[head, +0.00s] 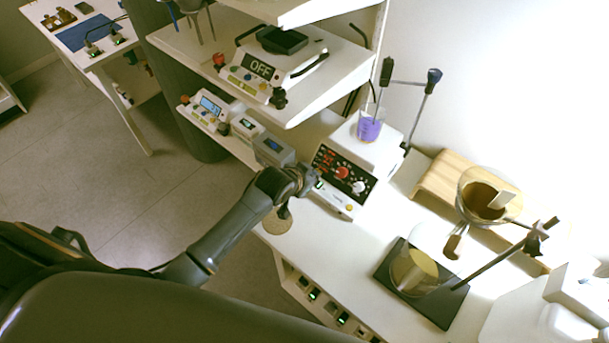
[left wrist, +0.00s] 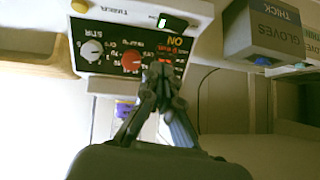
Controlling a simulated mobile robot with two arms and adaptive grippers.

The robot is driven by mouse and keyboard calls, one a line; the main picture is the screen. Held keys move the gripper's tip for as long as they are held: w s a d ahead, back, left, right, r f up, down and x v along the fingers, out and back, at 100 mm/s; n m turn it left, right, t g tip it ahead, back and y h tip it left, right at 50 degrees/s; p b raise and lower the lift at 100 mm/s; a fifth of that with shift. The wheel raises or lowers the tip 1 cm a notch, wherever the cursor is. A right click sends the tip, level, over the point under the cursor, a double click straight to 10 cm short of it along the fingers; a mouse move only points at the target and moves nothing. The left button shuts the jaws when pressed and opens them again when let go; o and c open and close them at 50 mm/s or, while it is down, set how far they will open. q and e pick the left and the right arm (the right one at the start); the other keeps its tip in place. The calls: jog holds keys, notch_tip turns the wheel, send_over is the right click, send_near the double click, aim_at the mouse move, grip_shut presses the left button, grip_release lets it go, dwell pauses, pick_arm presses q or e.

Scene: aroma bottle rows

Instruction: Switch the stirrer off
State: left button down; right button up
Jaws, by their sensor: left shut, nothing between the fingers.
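The stirrer (head: 376,150) is a white unit with a black front panel (head: 343,175), standing on the white bench. A beaker of purple liquid (head: 370,128) sits on top. The panel has a red knob and a white knob (left wrist: 91,50). In the left wrist view, upside down, the red knob (left wrist: 131,62) and a dark rocker switch with a green light (left wrist: 172,23) show near the letters "ON". My left gripper (head: 312,184) is shut and empty at the panel's lower left. Its fingertips (left wrist: 160,72) overlap the panel edge; contact cannot be told. My right gripper is out of view.
A grey box (head: 273,150) stands close left of the stirrer; the left wrist view shows a box marked "GLOVES" (left wrist: 277,32). A device reading "OFF" (head: 261,67) sits on the shelf above. Glassware and a dark stand base (head: 440,315) are at the right.

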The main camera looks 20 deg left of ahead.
pick_arm(q)
jog(key=v, duration=0.5)
jog(key=shift+s+a+r, duration=0.15)
jog(key=shift+s+r, duration=0.1)
jog(key=shift+r, duration=0.05)
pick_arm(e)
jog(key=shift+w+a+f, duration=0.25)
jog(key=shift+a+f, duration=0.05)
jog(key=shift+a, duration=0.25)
pick_arm(q)
jog(key=shift+r+b, duration=0.1)
jog(key=shift+b, duration=0.2)
jog(key=shift+s+a+r+b, duration=0.1)
jog(key=shift+s+a+b, duration=0.15)
jog(key=shift+a+b, duration=0.65)
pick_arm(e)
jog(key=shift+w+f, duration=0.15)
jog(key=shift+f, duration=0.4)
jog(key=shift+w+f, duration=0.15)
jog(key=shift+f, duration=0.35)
pick_arm(q)
jog(key=shift+d, duration=0.1)
